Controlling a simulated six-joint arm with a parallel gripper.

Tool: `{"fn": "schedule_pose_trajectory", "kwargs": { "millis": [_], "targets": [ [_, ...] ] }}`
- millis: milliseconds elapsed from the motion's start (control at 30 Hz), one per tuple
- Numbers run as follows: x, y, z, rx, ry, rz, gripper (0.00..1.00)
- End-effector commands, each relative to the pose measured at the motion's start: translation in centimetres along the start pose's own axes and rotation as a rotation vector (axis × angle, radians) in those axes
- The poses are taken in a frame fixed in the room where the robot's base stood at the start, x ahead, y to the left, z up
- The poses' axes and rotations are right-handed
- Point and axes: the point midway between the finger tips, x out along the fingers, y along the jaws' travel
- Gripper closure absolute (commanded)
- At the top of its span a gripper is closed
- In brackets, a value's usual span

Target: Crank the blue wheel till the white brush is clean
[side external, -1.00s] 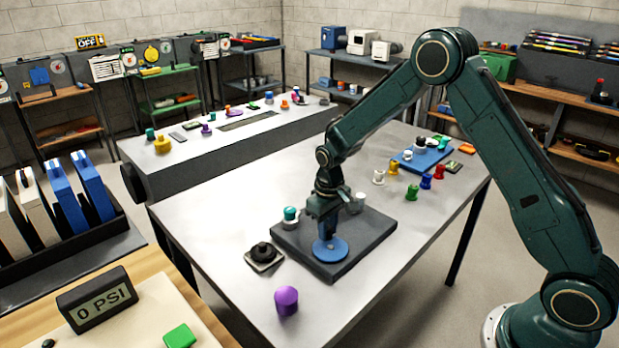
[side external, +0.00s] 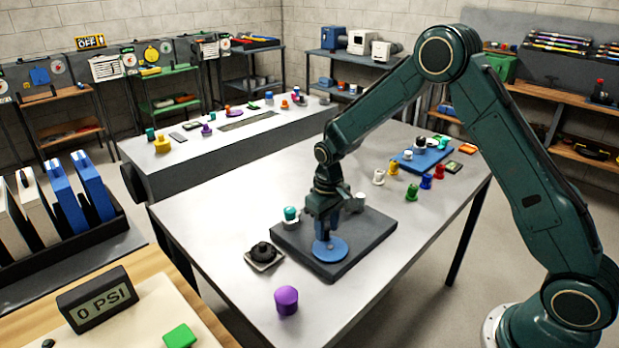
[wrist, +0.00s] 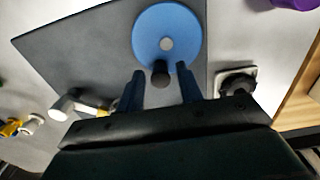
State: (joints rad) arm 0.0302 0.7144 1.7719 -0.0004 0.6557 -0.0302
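The blue wheel (side external: 331,250) lies flat on a dark grey slab on the table; the wrist view shows it as a blue disc (wrist: 150,28) with a grey hub and a dark crank knob (wrist: 160,74) near its rim. My gripper (side external: 325,234) is right above the wheel, pointing down. In the wrist view its two blue fingers (wrist: 160,78) stand apart on either side of the knob, with gaps visible. A white cylindrical piece (side external: 357,203), perhaps the white brush, stands on the slab behind my gripper; its bristles and cleanliness cannot be made out.
A teal-topped piece (side external: 291,214) stands at the slab's left edge. A black knob on a square base (side external: 263,255) and a purple knob (side external: 287,300) sit nearby. Several coloured pegs (side external: 411,192) and a blue tray (side external: 425,158) are farther back. A gauge (side external: 97,299) reads 0 PSI.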

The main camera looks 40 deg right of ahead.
Motion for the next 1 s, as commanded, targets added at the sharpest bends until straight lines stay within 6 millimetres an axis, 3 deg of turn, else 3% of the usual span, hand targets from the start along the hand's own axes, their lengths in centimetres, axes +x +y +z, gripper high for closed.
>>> {"fn": "schedule_pose_trajectory", "kwargs": {
  "millis": [1000],
  "targets": [
    [-5.7,0.0,0.0,0.000,0.002,0.000,0.64]
  ]
}}
